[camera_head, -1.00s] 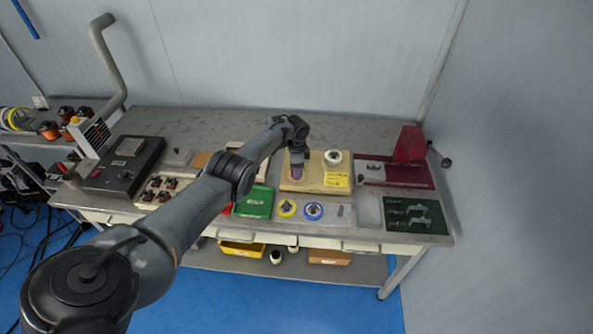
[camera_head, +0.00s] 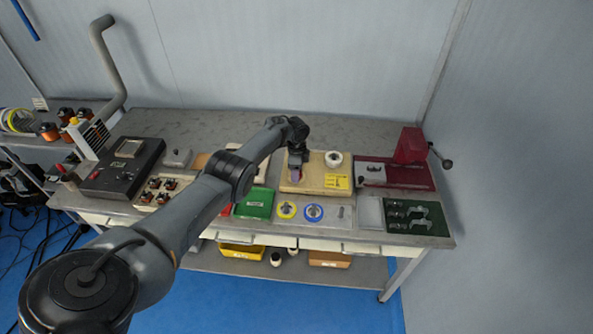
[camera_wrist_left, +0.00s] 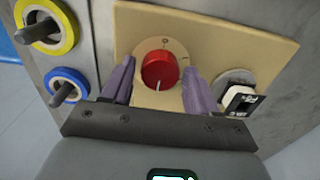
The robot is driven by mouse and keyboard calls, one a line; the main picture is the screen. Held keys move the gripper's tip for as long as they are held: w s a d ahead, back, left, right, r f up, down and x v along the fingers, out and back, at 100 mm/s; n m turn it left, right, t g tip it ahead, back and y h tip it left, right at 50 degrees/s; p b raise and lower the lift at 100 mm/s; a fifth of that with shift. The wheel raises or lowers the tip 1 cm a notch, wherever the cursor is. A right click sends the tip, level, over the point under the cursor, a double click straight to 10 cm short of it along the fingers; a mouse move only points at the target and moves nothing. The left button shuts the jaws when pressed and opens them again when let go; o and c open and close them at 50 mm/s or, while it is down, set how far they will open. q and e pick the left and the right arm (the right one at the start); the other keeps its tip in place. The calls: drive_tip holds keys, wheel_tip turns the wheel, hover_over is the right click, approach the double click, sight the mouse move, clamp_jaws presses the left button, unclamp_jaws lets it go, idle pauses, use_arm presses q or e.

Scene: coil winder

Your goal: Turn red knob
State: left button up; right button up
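The red knob (camera_wrist_left: 159,70) shows in the left wrist view. It is round with a white pointer line and sits on a pale dial on a tan board (camera_wrist_left: 219,28). My left gripper (camera_wrist_left: 162,72) points down at the board, and its two purple fingers stand apart on either side of the knob. A gap shows between each finger and the knob; the fingers look open. In the head view my left gripper (camera_head: 296,176) is over the tan board (camera_head: 312,185) and hides the knob. My right gripper is in neither view.
A yellow ring (camera_head: 287,210) and a blue ring (camera_head: 313,212) with pegs lie in front of the board. A green box (camera_head: 255,204) lies left, a red stand (camera_head: 409,148) right.

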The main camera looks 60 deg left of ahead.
use_arm(q)
drive_tip(key=shift+o, duration=0.8)
drive_tip(key=shift+r, duration=0.1)
wheel_tip(320, 180, up, 11)
drive_tip(key=p, duration=0.5)
